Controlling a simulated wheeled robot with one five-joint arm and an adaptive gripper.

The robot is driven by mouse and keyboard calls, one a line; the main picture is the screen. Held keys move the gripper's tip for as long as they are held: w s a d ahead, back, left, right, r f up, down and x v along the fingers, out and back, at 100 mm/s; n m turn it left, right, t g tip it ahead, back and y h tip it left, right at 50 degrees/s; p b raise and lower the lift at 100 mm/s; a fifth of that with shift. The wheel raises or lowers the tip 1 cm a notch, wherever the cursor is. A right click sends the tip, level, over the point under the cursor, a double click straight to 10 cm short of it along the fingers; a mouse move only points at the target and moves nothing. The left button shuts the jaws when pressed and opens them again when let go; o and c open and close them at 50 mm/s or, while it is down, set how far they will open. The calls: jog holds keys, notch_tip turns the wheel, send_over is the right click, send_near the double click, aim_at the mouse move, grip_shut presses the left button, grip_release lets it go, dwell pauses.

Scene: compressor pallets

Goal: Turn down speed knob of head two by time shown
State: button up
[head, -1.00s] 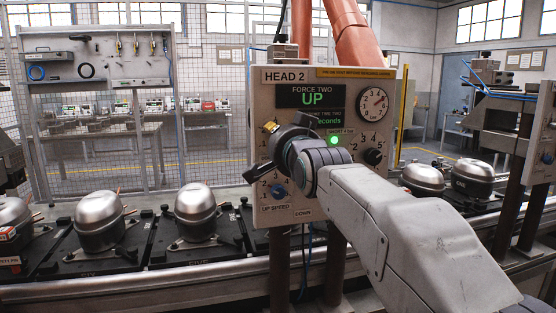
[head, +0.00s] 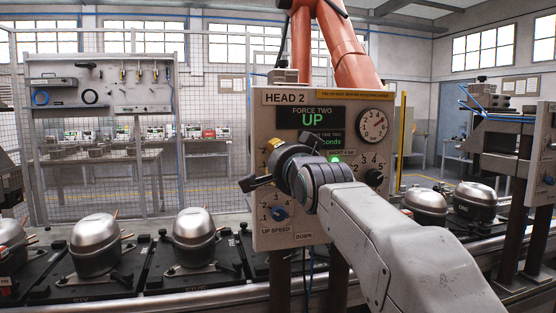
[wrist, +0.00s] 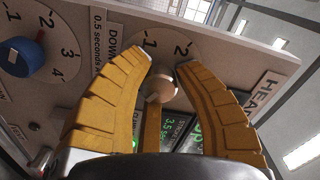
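The grey HEAD 2 panel (head: 345,225) stands ahead of me, with a green-lettered screen (head: 312,119) reading "FORCE TWO UP". A blue knob (head: 279,213) labelled "UP SPEED" is at its lower left; it also shows in the wrist view (wrist: 20,55). A black knob (head: 375,177) is at its right. My gripper (head: 262,165) is before the panel's left side and hides part of it. In the wrist view its yellow fingers (wrist: 167,62) are apart, around a pale round part (wrist: 160,88) by a dial marked 1 and 2. I cannot tell whether they touch it.
A round gauge (head: 372,125) and a green lamp (head: 335,160), partly covered by my arm, are on the panel. Silver compressors (head: 95,245) sit on black pallets along the conveyor. An orange robot arm (head: 345,50) rises behind the panel. A wire fence and workbenches stand beyond.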

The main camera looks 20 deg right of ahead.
jog(key=o, duration=0.5)
jog(key=shift+s, duration=0.1)
jog(key=s, duration=1.2)
dwell(0.4)
jog(key=s+f+n+g+p, duration=1.2)
jog(key=s+f+p, duration=0.6)
jog(key=s+f, duration=0.3)
jog(key=s+g, duration=0.2)
jog(key=shift+s+g+p, duration=0.3)
jog(key=shift+s, duration=0.05)
